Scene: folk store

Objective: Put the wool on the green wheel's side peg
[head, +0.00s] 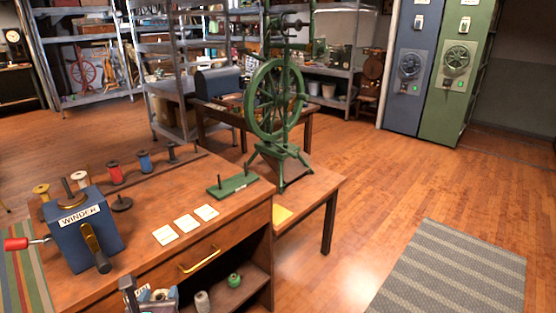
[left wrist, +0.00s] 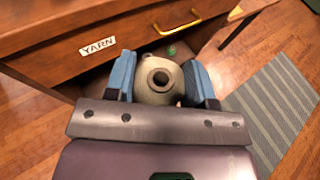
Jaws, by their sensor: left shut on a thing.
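My left gripper (head: 150,296) is low at the bottom edge of the head view, in front of the wooden table. In the left wrist view its blue fingers are shut on a cream wool cone (left wrist: 158,90) with a dark hole facing the camera. In the head view the held wool is mostly cut off. The green wheel (head: 264,131) is a tall spinning wheel on a lower side table, beyond the table's right end. I cannot make out its side peg clearly. My right gripper is not in view.
A blue winder (head: 82,231), spools including a red one (head: 115,172), and a green two-peg stand (head: 233,186) are on the table. A grey cone (head: 202,302) and green wool (head: 234,280) sit on its open shelf. Floor is clear right, around a striped rug (head: 450,270).

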